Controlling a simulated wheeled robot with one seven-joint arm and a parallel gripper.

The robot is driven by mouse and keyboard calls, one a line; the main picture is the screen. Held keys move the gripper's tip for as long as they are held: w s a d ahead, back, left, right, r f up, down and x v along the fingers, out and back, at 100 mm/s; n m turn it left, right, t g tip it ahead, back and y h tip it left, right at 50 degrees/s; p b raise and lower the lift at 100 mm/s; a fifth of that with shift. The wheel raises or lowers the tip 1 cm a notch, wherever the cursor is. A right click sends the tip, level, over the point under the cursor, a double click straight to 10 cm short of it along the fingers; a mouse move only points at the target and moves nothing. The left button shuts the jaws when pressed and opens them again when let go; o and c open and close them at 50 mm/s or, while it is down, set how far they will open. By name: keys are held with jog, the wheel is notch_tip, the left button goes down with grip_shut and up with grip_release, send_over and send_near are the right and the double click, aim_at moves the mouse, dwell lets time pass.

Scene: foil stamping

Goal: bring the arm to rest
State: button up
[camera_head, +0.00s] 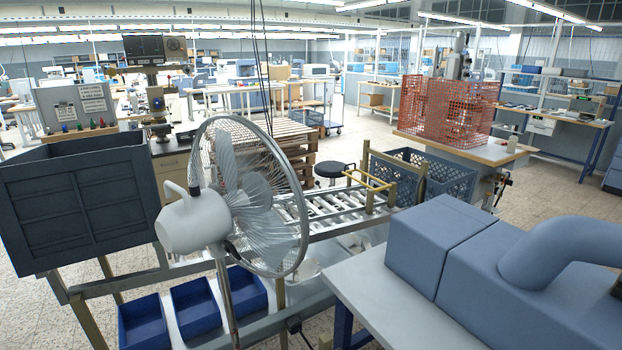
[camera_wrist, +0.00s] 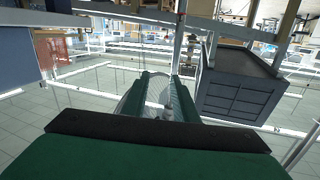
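My gripper (camera_wrist: 161,77) shows in the wrist view as two green fingers reaching away from a dark bar and a green body. The fingers are apart, and I see nothing held between them. Part of a round wire-guarded fan (camera_wrist: 167,113) appears beyond and between the fingers; no contact is visible. In the head view neither my gripper nor my arm can be made out.
The white pedestal fan (camera_head: 187,222) stands in front of a roller conveyor (camera_head: 318,207). A dark crate (camera_head: 80,205) is at left, also in the wrist view (camera_wrist: 238,95). A blue-grey housing (camera_head: 470,265) sits on a table at right. Blue bins (camera_head: 195,305) lie below.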

jog(key=s+d+f+m+h, duration=0.2)
jog(key=s+d+f, duration=0.3)
jog(key=s+f, duration=0.3)
jog(key=s+d+f+h, duration=0.1)
jog(key=s+d+f, duration=0.1)
jog(key=s, duration=1)
jog(key=s+d+f+g+h, duration=0.1)
jog(key=s+d, duration=0.4)
jog(key=s, duration=0.7)
jog(key=shift+s+d+f+h, duration=0.25)
jog(key=shift+s+f+h, duration=0.15)
jog(key=shift+f, duration=0.4)
